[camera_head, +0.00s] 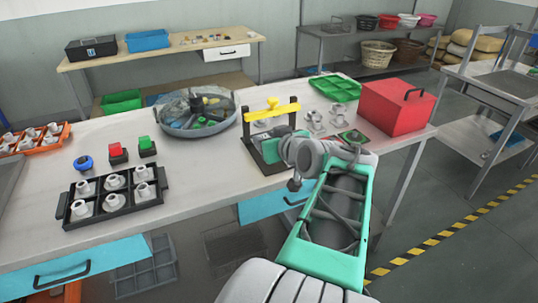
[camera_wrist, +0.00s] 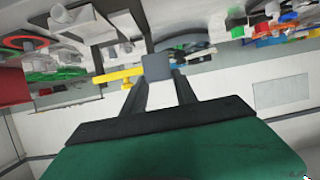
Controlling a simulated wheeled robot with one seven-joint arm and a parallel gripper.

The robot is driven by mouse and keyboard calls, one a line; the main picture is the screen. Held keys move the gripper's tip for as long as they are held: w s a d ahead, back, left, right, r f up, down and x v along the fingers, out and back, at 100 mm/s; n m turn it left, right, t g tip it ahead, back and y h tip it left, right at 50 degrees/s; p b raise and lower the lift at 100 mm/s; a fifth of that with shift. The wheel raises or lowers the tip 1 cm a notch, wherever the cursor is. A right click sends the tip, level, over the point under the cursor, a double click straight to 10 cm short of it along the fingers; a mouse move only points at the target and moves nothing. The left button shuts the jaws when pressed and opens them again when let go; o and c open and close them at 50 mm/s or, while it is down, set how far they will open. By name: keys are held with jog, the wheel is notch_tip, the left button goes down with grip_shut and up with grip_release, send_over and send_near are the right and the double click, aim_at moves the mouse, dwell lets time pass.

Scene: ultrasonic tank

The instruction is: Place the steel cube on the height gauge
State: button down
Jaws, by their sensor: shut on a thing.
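The steel cube (camera_wrist: 155,67) is a small dark grey block between the fingertips of my gripper (camera_wrist: 157,79) in the wrist view. My gripper is shut on it. The height gauge (camera_head: 271,114) has a yellow crossbar on two black posts, with a dark base, and stands on the table in the head view. Its yellow bar (camera_wrist: 118,77) shows beyond the cube in the wrist view.
A round tank (camera_head: 236,116) stands left of the gauge. A red box (camera_head: 396,106), a green tray (camera_head: 333,88) and white cups are to the right and behind. A black rack (camera_head: 65,207) with cups and two buttons are on the left. Bare tabletop lies between.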

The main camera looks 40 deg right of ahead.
jog(key=s+d+r, duration=0.3)
jog(key=s+d, duration=0.1)
jog(key=s, duration=0.1)
jog(key=w+d+f, duration=0.1)
jog(key=w+f, duration=0.2)
jog(key=w, duration=0.1)
jog(key=w+d+f+p, duration=0.1)
jog(key=w+d+f, duration=0.1)
jog(key=w+f, duration=0.1)
jog(key=w+d+f, duration=0.1)
jog(key=w+f, duration=0.3)
jog(key=w, duration=0.1)
jog(key=shift+w+d+p, duration=0.2)
jog(key=shift+w+p, duration=0.2)
notch_tip(320, 180, down, 3)
jog(key=shift+w+r, duration=0.1)
jog(key=shift+d+f, duration=0.1)
jog(key=shift+f, duration=0.3)
jog(key=c, duration=1)
grip_release()
jog(key=shift+o, duration=0.2)
